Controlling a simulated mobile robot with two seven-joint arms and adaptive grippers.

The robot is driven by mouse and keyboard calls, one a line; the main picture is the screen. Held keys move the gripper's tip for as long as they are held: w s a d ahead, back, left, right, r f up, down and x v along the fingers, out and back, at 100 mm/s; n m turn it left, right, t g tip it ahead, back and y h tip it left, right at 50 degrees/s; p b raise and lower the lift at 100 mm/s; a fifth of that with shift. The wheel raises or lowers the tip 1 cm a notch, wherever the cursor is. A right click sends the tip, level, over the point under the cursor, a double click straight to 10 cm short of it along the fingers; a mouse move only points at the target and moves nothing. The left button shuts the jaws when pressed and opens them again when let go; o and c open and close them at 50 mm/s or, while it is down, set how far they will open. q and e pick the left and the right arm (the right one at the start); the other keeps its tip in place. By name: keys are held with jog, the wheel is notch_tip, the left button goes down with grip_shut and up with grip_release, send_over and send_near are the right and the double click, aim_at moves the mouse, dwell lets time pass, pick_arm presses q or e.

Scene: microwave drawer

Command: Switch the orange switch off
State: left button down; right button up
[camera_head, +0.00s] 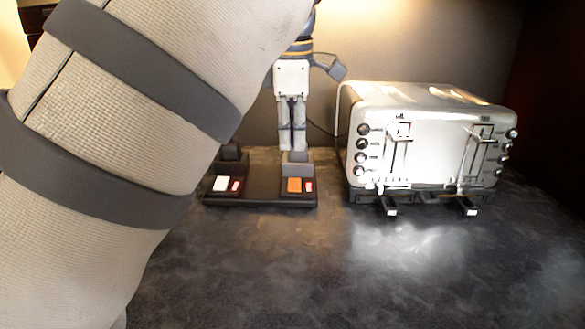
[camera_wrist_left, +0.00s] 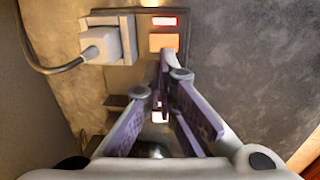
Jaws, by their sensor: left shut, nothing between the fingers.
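The orange switch (camera_head: 294,185) is on the right half of a dark socket panel (camera_head: 262,195), with a small red indicator beside it. It also shows in the wrist view (camera_wrist_left: 163,42), near the top. My left gripper (camera_head: 293,148) points down over the panel, its fingers together and empty. In the wrist view the fingertips (camera_wrist_left: 165,56) appear at the lower edge of the orange switch; I cannot tell whether they touch it. A grey plug with a cable (camera_wrist_left: 104,42) is beside the switch. My right gripper is not in view.
A white switch (camera_head: 221,183) with its own red indicator is on the panel's left half. A silver toaster (camera_head: 430,135) stands to the right of the panel. The dark countertop (camera_head: 300,270) in front is clear. My arm covers the left of the head view.

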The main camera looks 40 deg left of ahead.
aim_at(293, 182)
pick_arm(q)
jog(key=f, duration=0.7)
jog(key=shift+w+a+f, duration=0.1)
jog(key=shift+w+a, duration=0.2)
jog(key=shift+w, duration=0.05)
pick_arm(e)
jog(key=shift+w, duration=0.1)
pick_arm(q)
jog(key=shift+w, duration=0.1)
